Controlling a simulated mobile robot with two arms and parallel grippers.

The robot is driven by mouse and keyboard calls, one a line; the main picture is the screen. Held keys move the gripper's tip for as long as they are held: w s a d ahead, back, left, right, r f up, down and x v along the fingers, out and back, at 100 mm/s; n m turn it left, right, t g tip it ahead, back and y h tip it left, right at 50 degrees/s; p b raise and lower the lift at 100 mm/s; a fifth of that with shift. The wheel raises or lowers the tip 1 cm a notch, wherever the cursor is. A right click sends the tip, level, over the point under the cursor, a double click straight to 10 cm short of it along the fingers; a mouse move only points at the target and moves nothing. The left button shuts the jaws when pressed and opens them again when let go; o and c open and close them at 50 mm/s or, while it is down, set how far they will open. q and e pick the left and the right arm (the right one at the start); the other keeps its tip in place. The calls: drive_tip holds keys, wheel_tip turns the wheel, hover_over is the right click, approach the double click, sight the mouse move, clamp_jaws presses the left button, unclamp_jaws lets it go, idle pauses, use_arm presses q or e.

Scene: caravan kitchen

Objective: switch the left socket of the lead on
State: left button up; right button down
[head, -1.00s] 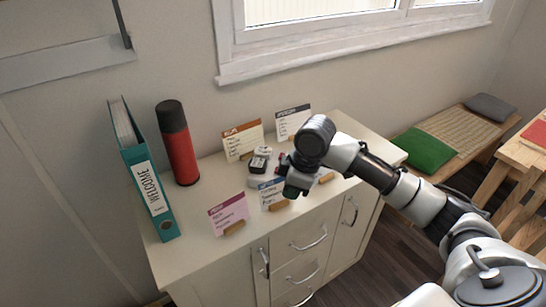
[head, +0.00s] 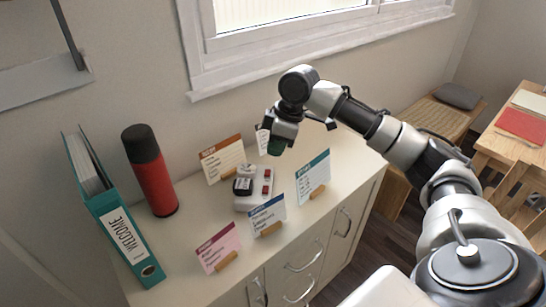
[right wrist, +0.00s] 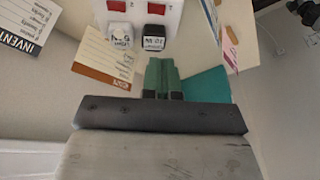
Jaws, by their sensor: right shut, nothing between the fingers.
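The lead (head: 253,201) is a white block on the cabinet top, with two red switches (head: 267,181) along its right side. A white plug and a black plug (head: 243,186) sit in its sockets. In the right wrist view the lead (right wrist: 139,13) is at the top edge, with the white plug (right wrist: 119,34) left and the black plug right; both switches are partly cut off. I cannot tell whether either switch is on. My right gripper (head: 276,147) is shut and empty, its green fingers above and behind the lead, apart from it. My left gripper is out of view.
Several cards on wooden stands surround the lead, including a blue one (head: 267,215) in front and a teal one (head: 313,177) to the right. A red flask (head: 154,180) and a teal binder (head: 123,236) stand left. The wall and window are behind.

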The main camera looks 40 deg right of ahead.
approach(264, 192)
drive_tip(key=w, duration=0.1)
drive_tip(key=x, duration=0.6)
drive_tip(key=shift+s+a, duration=0.1)
drive_tip(key=shift+s, duration=0.15)
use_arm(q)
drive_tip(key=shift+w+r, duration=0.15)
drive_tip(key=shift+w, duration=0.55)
use_arm(e)
drive_tip(key=shift+f, duration=0.5)
drive_tip(key=shift+s+a+p, duration=0.15)
drive_tip(key=shift+p, duration=0.9)
drive_tip(key=shift+f+b, duration=0.25)
drive_tip(key=shift+b, duration=0.05)
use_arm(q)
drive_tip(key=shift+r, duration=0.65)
